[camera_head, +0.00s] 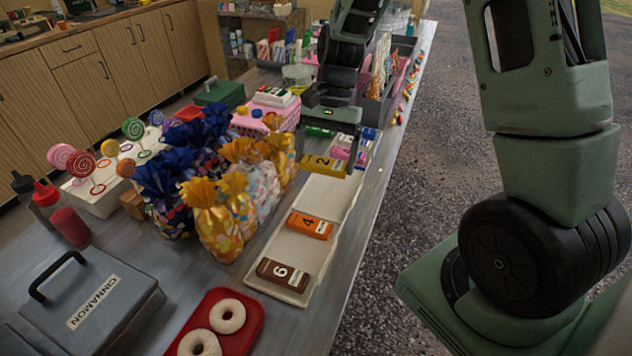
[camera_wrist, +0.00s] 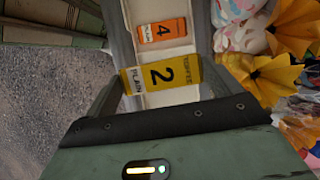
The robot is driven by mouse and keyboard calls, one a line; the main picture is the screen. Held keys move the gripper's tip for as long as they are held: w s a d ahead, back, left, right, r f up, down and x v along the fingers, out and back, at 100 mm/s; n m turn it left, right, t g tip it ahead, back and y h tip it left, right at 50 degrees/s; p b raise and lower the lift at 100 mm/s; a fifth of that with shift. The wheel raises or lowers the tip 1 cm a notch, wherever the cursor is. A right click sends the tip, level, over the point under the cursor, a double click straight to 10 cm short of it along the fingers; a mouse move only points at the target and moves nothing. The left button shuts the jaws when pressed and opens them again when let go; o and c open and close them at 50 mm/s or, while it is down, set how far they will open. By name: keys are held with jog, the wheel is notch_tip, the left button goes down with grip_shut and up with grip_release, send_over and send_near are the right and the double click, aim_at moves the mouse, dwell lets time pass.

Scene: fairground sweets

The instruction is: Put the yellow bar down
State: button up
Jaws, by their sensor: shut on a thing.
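The yellow bar (camera_head: 323,164), marked 2, is held between the fingers of my gripper (camera_head: 330,160) over the far part of a long cream tray (camera_head: 262,243). In the wrist view the yellow bar (camera_wrist: 161,75) spans the jaws, with "TOFFEE" and "PLAIN" on its label. My gripper is shut on it. I cannot tell whether the bar touches the tray. An orange bar (camera_head: 310,226) marked 4 and a brown bar (camera_head: 283,274) marked 6 lie in the near part of the tray. The orange bar (camera_wrist: 162,31) also shows beyond the yellow one in the wrist view.
Wrapped sweet bags (camera_head: 212,220) stand close left of the tray. A red tray (camera_head: 246,318) with doughnuts and a grey CINNAMON box (camera_head: 85,300) are nearer. Another tray of coloured bars (camera_head: 362,150) lies beyond my gripper. The table's right edge runs close beside the cream tray.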

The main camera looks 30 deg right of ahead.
jog(key=shift+w+f, duration=0.25)
notch_tip(320, 180, down, 9)
jog(key=shift+p, duration=0.35)
jog(key=shift+f, duration=0.1)
jog(key=shift+f+b, duration=0.3)
jog(key=shift+f, duration=0.15)
jog(key=shift+f, duration=0.1)
